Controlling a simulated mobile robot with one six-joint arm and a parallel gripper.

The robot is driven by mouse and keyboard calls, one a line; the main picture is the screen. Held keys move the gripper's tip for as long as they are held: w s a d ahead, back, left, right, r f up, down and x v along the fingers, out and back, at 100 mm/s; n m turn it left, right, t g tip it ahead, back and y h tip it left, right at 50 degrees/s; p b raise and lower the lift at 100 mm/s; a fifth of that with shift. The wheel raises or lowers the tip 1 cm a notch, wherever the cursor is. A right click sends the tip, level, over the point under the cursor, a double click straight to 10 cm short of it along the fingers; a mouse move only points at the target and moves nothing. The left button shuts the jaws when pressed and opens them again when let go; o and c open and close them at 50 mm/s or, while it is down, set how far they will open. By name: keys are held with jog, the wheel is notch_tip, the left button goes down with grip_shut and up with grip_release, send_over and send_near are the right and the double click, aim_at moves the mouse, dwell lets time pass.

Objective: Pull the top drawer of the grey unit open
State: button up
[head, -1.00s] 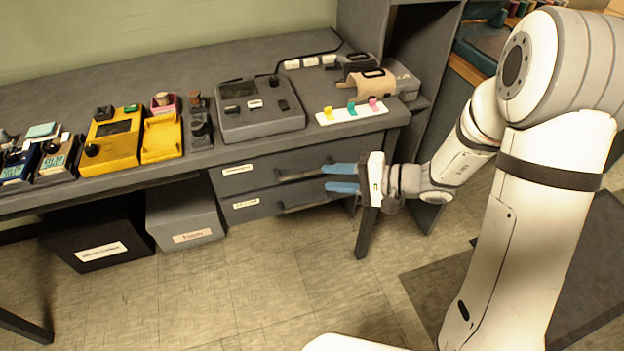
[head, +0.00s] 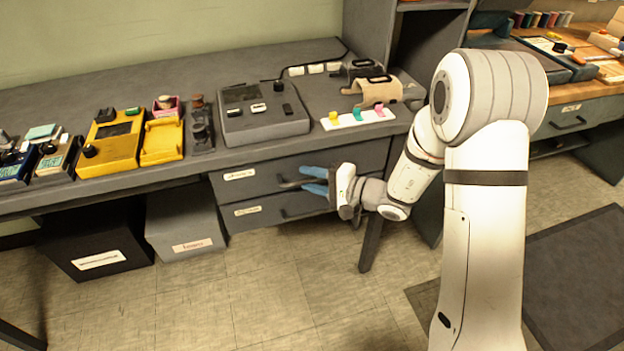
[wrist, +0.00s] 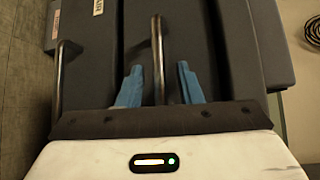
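The grey drawer unit sits under the desk's right part, with two labelled drawers. The top drawer (head: 262,174) looks shut. Its bar handle (wrist: 157,50) shows in the wrist view, running between my fingers. My gripper (head: 314,182) is at this handle in the head view, its two blue fingers pointing left. In the wrist view my gripper (wrist: 160,86) is open, one finger on each side of the handle, with gaps showing on both sides. The right part of the handle is hidden by my fingers in the head view. The lower drawer (head: 262,212) is shut.
The grey desk (head: 185,75) holds a grey device (head: 262,118), a yellow device (head: 110,145) and a white strip with coloured tabs (head: 352,120). A black bin (head: 92,240) and a grey bin (head: 182,222) stand below. The floor (head: 250,300) in front is clear.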

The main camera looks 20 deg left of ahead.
grip_shut()
dwell(0.6)
